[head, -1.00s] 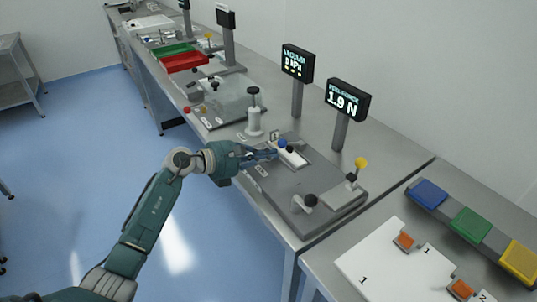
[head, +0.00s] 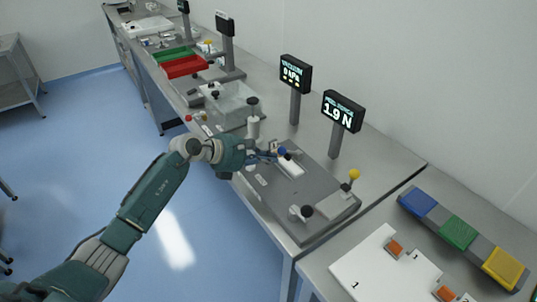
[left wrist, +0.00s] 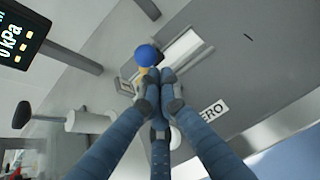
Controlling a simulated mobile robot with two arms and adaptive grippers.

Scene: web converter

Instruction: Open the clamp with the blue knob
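The blue knob (head: 282,151) sits on a small clamp at the far end of the grey plate, next to a white strip (head: 291,167). My left gripper (head: 268,155) reaches in from the left, its fingertips right beside the knob. In the left wrist view the blue knob (left wrist: 147,54) is just beyond the fingertips (left wrist: 158,78), which are drawn together with no thing seen between them. Whether they touch the knob's lever is hard to tell. The fingers hide part of the clamp. My right gripper is not in view.
A white post with a black top (head: 253,125) stands behind my gripper. Two display posts, one reading 1.9 N (head: 343,111), stand along the back.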

